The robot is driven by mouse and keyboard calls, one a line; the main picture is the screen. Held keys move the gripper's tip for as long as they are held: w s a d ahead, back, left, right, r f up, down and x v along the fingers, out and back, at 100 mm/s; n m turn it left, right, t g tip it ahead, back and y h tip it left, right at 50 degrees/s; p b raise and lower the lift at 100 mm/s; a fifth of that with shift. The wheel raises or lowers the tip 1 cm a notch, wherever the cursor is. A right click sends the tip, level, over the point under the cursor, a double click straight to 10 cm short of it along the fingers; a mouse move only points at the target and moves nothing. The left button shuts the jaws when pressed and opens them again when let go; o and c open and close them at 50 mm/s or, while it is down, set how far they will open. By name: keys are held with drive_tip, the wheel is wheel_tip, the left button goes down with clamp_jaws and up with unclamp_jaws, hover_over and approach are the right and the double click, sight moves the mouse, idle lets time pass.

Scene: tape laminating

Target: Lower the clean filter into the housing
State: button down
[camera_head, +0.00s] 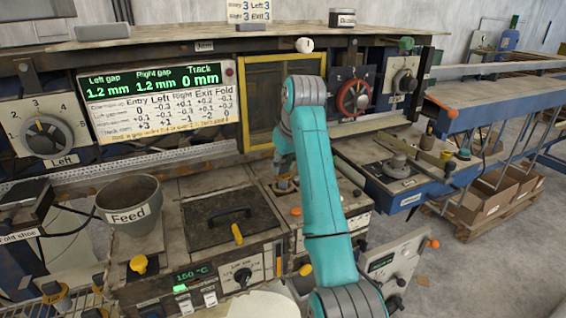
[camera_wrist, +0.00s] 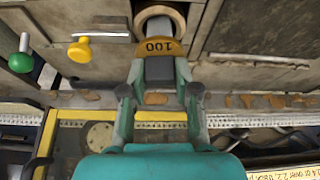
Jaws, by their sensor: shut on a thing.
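My gripper (camera_wrist: 160,95) is shut on the grey grip of a part with a yellow tag marked "100" (camera_wrist: 160,47), which I take to be the clean filter. In the wrist view a tan ring (camera_wrist: 177,12) with a dark middle shows just beyond the tag. I cannot tell whether this ring is the filter's end or the housing's rim. In the head view my gripper (camera_head: 284,172) is low over the machine top, right of the dark hatch, and partly hidden by my arm. How deep the filter sits is hidden.
The dark hatch with a handle (camera_head: 222,215) and the grey Feed hopper (camera_head: 130,205) stand to the left. The yellow-framed window (camera_head: 260,95) is behind. A yellow knob (camera_wrist: 79,50) and a green knob (camera_wrist: 21,62) show in the wrist view.

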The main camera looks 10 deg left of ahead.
drive_tip(key=shift+f, duration=1.5)
drive_tip(key=c, duration=0.8)
unclamp_jaws()
drive_tip(key=shift+o, duration=0.2)
drive_tip(key=shift+r, duration=0.1)
